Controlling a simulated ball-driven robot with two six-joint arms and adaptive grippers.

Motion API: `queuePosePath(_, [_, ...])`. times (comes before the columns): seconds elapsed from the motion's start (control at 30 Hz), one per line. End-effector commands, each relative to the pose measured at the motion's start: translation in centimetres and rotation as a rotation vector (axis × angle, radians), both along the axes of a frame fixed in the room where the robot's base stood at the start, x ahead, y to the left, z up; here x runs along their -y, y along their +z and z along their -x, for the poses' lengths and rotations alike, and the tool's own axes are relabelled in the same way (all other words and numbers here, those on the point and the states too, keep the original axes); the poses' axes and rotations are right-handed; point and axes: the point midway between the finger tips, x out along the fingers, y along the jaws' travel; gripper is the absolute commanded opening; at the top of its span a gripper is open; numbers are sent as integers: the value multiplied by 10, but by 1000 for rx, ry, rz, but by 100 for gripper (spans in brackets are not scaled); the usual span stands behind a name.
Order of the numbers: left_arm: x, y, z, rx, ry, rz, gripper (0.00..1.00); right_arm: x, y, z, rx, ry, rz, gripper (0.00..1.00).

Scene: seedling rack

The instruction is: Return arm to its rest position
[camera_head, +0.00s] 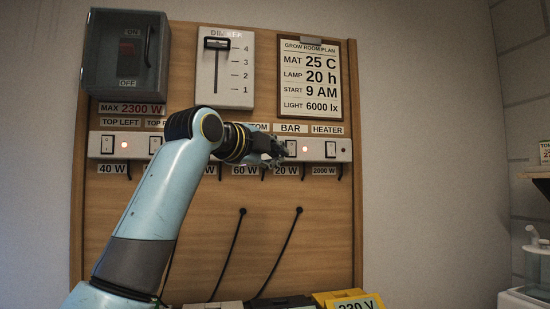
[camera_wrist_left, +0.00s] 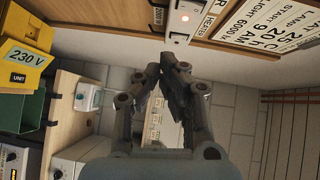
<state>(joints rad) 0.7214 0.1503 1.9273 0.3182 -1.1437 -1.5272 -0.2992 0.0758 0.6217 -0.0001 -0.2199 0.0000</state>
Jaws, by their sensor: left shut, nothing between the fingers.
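My left gripper (camera_head: 280,151) is in front of the switch strip (camera_head: 318,150), near the switch under the BAR label (camera_head: 290,128). It is shut and empty. In the left wrist view its two fingers meet at the tips (camera_wrist_left: 172,68), with the end of the switch strip (camera_wrist_left: 184,22) beyond them. I cannot tell from these views whether the fingers touch the strip. My blue left arm (camera_head: 163,195) rises from the bottom left and hides the middle switches. My right arm is not in view.
The strip is on a wooden board (camera_head: 325,220) with hanging cables. A clear box (camera_head: 125,55) with an ON/OFF switch, a dimmer slider (camera_head: 222,68) and a grow room plan (camera_head: 311,80) are above. A yellow 230 V box (camera_head: 348,299) is below. Shelves with glassware stand at the right.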

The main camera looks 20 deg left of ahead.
Motion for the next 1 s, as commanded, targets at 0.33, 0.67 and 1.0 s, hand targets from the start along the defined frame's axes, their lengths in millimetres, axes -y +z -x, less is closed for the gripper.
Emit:
queuePosePath(0.33, [0, 0, 0, 0, 0, 0, 0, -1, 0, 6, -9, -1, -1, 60])
queuePosePath(0.67, [0, -69, 16, -137, 34, 108, 0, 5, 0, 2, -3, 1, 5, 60])
queuePosePath(1.0, [-9, -305, 161, -667, 362, 579, 0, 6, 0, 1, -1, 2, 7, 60])
